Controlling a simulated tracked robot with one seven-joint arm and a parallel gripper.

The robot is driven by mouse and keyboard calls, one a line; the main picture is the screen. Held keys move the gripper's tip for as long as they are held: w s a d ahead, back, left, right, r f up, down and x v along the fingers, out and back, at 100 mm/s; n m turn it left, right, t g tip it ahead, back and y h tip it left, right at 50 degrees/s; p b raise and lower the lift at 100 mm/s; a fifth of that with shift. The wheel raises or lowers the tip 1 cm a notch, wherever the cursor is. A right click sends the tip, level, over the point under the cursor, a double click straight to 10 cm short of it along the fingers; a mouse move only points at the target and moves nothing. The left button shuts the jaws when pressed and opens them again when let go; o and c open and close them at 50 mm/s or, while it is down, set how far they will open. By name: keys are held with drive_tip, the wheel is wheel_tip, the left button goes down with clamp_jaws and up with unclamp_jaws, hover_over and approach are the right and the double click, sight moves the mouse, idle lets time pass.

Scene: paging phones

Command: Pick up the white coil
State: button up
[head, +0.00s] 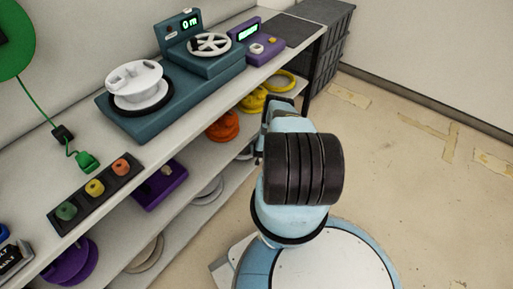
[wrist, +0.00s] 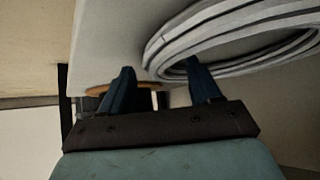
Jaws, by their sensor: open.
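In the wrist view, the white coil (wrist: 235,32) is a wide ring of several pale strands at the upper right. My gripper (wrist: 158,72) is open, with two dark blue fingers apart. The right finger overlaps the coil's lower left part, and the left finger is outside the ring. The coil's left end lies above the gap between the fingers. I cannot tell whether anything touches. In the head view, my gripper (head: 275,112) is at the shelf's edge, and a whitish coil (head: 246,151) on the lower shelf is partly hidden by my arm.
The floor at right is clear.

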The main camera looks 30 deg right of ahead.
drive_tip(key=shift+w+d+f, duration=0.2)
drive_tip(key=shift+w+f, duration=0.15)
drive_tip(key=shift+f, duration=0.05)
drive_tip(key=shift+c, duration=0.2)
